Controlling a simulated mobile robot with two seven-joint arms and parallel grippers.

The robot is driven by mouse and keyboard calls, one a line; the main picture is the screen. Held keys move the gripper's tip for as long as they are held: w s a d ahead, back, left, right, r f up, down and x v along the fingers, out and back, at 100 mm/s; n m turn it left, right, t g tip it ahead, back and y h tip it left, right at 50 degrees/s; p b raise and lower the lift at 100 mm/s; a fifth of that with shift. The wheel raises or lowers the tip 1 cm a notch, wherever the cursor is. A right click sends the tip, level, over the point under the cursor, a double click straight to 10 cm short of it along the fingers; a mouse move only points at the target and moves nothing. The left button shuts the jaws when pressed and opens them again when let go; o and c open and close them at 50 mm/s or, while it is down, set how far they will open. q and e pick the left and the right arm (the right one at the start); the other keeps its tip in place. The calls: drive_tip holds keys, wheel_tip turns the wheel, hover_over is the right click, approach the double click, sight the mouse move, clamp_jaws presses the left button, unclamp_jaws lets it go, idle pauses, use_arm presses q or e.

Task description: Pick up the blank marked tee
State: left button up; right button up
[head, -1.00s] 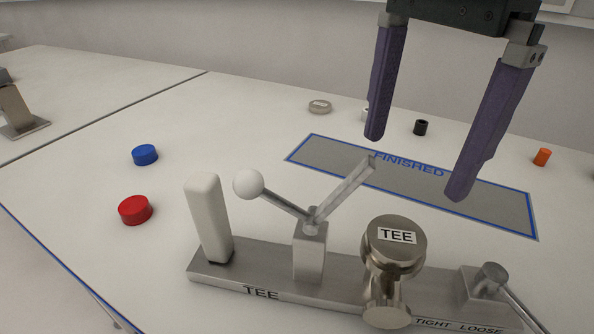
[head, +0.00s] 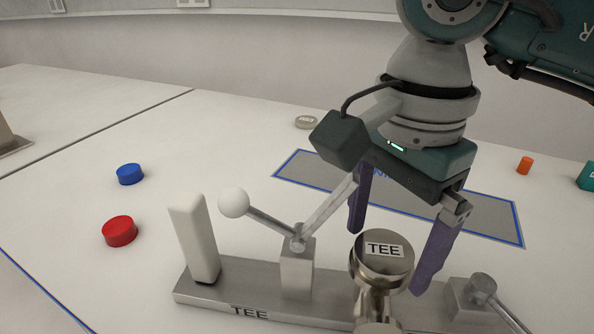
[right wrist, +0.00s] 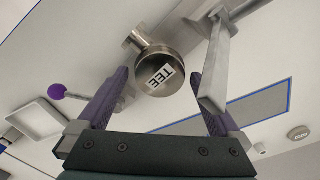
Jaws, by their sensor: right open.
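The metal tee (head: 384,257), with a round flange labelled "TEE", stands at the metal base plate (head: 250,292), also labelled "TEE". It shows in the right wrist view (right wrist: 158,72) between my finger tips. My right gripper (head: 390,256) is open, pointing down behind the tee in the head view, one finger to each side. In the right wrist view the fingers (right wrist: 163,88) flank the flange with gaps; I cannot tell whether either touches. The tee's lower part is cut off by the head view's bottom edge. My left gripper is out of view.
A lever with a white ball (head: 234,202) and an angled metal arm (head: 328,213) rises close left of my right gripper. A white post (head: 194,240) stands left of it. A blue-bordered mat (head: 488,224) lies behind. Red (head: 119,231) and blue (head: 130,174) caps lie left.

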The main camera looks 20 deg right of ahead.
drive_tip(key=shift+r, duration=0.1)
clamp_jaws()
idle(0.6)
